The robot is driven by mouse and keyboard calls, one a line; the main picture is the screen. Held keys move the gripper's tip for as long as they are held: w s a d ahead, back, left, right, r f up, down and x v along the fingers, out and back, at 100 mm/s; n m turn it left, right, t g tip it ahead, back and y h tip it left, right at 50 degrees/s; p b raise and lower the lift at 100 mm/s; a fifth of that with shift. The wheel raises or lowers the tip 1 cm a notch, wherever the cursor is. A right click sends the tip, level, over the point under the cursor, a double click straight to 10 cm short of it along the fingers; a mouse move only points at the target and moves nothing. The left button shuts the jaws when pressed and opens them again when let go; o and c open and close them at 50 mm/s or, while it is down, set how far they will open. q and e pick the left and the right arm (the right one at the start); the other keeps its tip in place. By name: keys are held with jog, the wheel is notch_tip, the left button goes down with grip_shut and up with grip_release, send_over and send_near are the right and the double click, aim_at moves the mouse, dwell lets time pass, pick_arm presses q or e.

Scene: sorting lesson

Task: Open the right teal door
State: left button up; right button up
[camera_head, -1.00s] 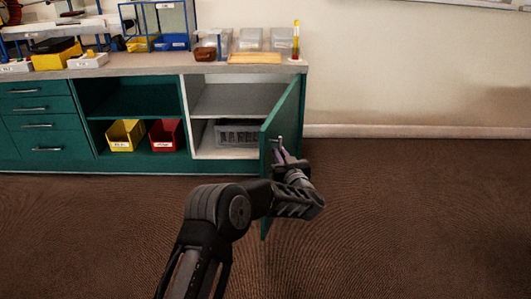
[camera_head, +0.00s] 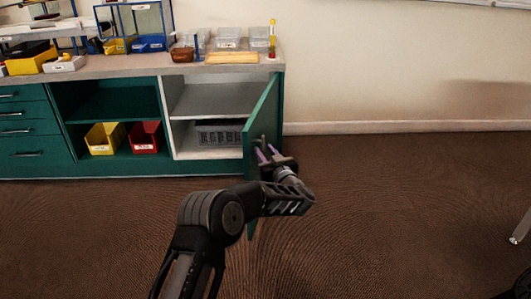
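The right teal door (camera_head: 262,120) stands wide open, swung out toward me from the right end of the cabinet. The white-lined compartment (camera_head: 212,97) behind it shows its shelf and a grey basket (camera_head: 220,135). My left gripper (camera_head: 267,154) is at the door's outer edge, near the handle. My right gripper is not in view.
A yellow bin (camera_head: 104,139) and a red bin (camera_head: 145,137) sit in the open compartment on the left. The countertop (camera_head: 140,66) holds trays and boxes. A metal leg (camera_head: 521,228) stands at the right edge. The brown floor (camera_head: 400,210) right of the door is clear.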

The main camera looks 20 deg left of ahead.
pick_arm(q)
jog(key=p+v, duration=0.2)
jog(key=v, duration=0.5)
jog(key=shift+s+d+p, duration=0.25)
jog(key=shift+s+p, duration=0.05)
